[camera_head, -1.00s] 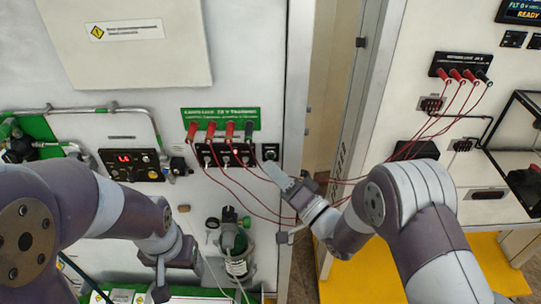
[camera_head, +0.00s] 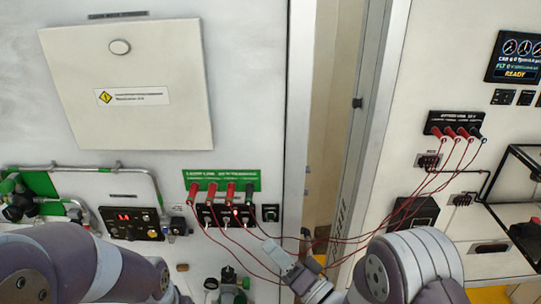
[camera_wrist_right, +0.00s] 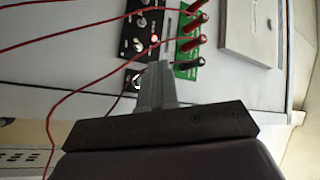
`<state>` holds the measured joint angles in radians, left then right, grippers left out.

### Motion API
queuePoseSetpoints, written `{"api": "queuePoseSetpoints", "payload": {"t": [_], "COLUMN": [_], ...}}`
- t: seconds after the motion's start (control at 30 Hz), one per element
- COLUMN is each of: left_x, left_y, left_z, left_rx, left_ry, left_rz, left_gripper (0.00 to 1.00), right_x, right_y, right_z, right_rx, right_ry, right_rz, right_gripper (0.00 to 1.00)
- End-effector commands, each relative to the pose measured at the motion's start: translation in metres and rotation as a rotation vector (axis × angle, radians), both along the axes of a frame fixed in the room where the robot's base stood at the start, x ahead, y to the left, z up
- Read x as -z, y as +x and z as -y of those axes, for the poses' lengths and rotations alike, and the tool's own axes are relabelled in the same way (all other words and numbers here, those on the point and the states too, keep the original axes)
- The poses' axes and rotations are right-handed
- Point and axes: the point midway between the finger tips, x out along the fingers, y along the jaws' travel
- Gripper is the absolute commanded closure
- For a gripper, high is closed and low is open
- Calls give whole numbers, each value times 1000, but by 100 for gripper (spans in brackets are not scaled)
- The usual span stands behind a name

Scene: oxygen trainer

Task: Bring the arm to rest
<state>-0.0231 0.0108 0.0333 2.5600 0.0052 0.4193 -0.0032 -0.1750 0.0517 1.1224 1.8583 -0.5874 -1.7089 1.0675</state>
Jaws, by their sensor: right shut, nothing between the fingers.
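My right gripper (camera_head: 272,250) is shut and empty. It points up and left, below and to the right of the green-labelled plug panel (camera_head: 221,174) in the head view. In the right wrist view its closed fingers (camera_wrist_right: 155,85) show in front of the wall with the red plugs (camera_wrist_right: 191,44). I cannot tell whether it touches the red cables near it. My left arm (camera_head: 75,265) crosses the bottom left of the head view. Its gripper is out of the picture.
Red cables (camera_head: 343,239) run from the left wall's plugs across the gap to the plugs (camera_head: 461,133) on the right wall. A control box with a red display (camera_head: 131,222) and a gauge (camera_head: 211,283) are on the left.

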Motion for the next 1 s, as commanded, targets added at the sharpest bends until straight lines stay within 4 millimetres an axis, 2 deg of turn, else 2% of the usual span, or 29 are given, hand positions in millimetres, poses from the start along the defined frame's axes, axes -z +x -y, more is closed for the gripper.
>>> {"api": "queuePoseSetpoints", "payload": {"t": [0.07,0.17,0.2,0.27,0.3,0.37,0.4,0.5,0.6,0.67,0.77,1.0], "left_x": [0,0,0,6,12,21,28,47,64,70,78,74], "left_y": [0,0,0,0,0,0,0,0,0,0,0,0], "left_z": [0,0,0,0,0,0,0,0,0,0,0,0], "left_rx": [0,0,0,0,0,0,0,0,0,0,0,0], "left_ry": [0,0,0,0,0,0,0,0,0,0,0,0], "left_rz": [0,0,0,0,0,0,0,0,0,0,0,0], "left_gripper": [27,27,27,27,27,27,27,27,27,27,27,27], "right_x": [13,69,94,129,148,167,174,173,161,154,149,145], "right_y": [3,8,9,4,-6,-30,-52,-111,-150,-149,-136,-136], "right_z": [-1,10,21,49,71,105,125,157,167,169,173,174], "right_rx": [20,87,112,132,126,84,35,-115,-196,-161,-100,-99], "right_ry": [-89,-398,-570,-841,-1008,-1218,-1326,-1464,-1453,-1420,-1401,-1400], "right_rz": [0,-108,-172,-291,-383,-539,-646,-892,-1043,-1053,-1018,-1024], "right_gripper": [100,100,100,100,100,100,100,100,100,100,100,100]}}
